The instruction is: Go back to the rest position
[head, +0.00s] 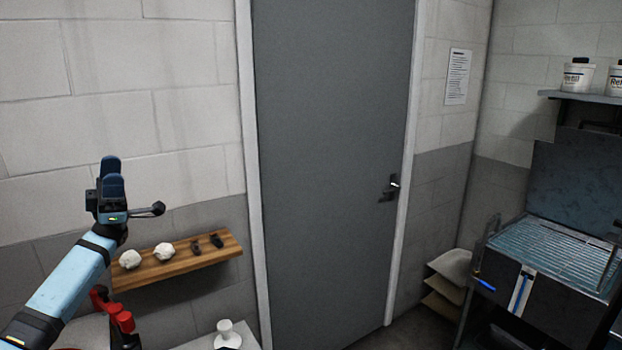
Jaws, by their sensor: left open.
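My left gripper (112,180) shows in the head view at the left, its arm rising from the lower left corner. It points upward in front of the block wall, above and left of a wooden shelf. It is open and holds nothing that I can see. Its two fingers overlap from this side, so the gap between them is hidden. My right gripper is out of view.
The wooden shelf (190,265) holds two white balls and two small dark items. A white object (228,334) stands on a pale surface below. A closed grey door (330,170) fills the middle. A machine with a wire rack (560,250) and stacked sacks (447,283) stand right.

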